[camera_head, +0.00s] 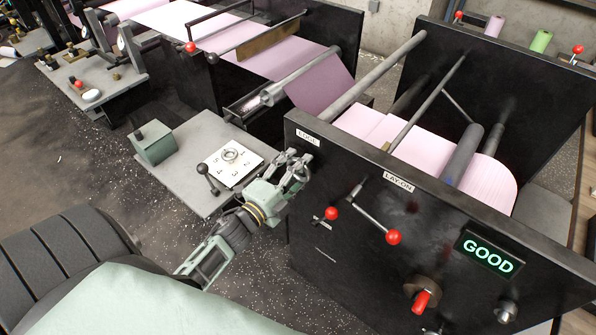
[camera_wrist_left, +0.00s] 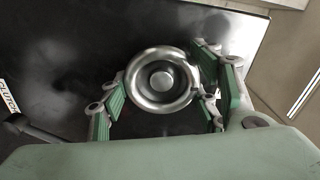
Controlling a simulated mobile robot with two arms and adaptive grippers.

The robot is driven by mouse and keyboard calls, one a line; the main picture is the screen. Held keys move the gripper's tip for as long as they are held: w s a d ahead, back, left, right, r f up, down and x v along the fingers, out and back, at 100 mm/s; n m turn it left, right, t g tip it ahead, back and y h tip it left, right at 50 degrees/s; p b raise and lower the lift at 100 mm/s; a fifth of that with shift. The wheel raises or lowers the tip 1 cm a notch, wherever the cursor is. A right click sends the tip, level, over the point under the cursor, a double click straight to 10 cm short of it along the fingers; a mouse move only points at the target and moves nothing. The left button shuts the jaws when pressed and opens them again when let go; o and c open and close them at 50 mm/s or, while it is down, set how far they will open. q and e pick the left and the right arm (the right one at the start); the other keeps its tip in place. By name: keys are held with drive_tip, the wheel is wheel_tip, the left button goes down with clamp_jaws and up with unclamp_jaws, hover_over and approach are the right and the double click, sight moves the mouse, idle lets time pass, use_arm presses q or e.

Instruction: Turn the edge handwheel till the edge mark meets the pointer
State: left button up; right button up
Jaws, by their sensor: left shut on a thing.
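My left gripper (camera_head: 296,168) reaches the left end of the black machine panel, just below the "EDGE" label (camera_head: 307,137). In the left wrist view, the edge handwheel (camera_wrist_left: 145,93) is a shiny round metal wheel with a raised hub. The gripper's green-padded fingers (camera_wrist_left: 161,88) stand on both sides of it, shut on its rim. In the head view the fingers cover the wheel. I cannot make out the edge mark or the pointer in either view. My right gripper is not in view.
A green lit sign (camera_head: 487,252) reads "GOOD". A grey bench (camera_head: 196,180) with a numbered plate stands left of the gripper. Pink web runs behind the panel.

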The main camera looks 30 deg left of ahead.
use_arm(q)
drive_tip(key=shift+d+f+m, duration=0.1)
drive_tip(key=shift+m, duration=0.3)
drive_tip(key=o, duration=1.1)
drive_tip(key=shift+o, duration=0.2)
drive_tip(key=s+a, duration=0.1)
drive_tip(key=s, duration=1.1)
